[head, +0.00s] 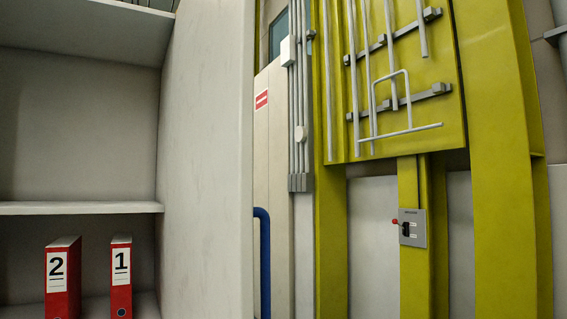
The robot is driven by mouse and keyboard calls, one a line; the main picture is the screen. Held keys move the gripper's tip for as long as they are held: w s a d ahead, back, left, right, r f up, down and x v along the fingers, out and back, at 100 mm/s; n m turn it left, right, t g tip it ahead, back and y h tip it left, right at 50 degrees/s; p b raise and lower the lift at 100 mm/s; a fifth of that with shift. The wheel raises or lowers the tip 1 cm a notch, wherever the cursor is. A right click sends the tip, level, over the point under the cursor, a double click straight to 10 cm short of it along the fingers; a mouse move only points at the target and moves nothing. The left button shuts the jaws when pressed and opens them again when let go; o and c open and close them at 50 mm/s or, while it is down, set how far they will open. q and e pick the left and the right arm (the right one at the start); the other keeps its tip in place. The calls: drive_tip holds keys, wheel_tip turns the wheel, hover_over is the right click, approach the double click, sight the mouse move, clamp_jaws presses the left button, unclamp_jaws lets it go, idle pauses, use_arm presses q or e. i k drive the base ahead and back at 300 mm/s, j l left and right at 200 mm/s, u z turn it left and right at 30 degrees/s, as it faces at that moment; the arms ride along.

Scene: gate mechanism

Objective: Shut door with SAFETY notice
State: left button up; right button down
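A pale door-like panel (272,150) stands in the middle, partly hidden by the shelf unit's side wall. It has a small red and white sign (262,99) whose words are too small to read. A blue bar handle (264,262) is low on the panel. I cannot tell whether the panel is open or shut, or whether this is the SAFETY notice. Neither of my grippers is in view.
A white shelf unit (205,150) fills the left, with red binders marked 2 (62,280) and 1 (121,278). A yellow-green frame (330,240) with grey pipes stands right of the panel. A grey switch plate (416,239) with a red-knobbed lever (395,221) is on its post.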

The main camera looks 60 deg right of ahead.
sight(210, 211)
drive_tip(key=l+z, duration=0.2)
drive_tip(key=l, duration=0.45)
drive_tip(key=i+l+z, duration=0.15)
drive_tip(key=l, duration=0.55)
drive_tip(key=i+l, duration=0.3)
drive_tip(key=z, duration=0.05)
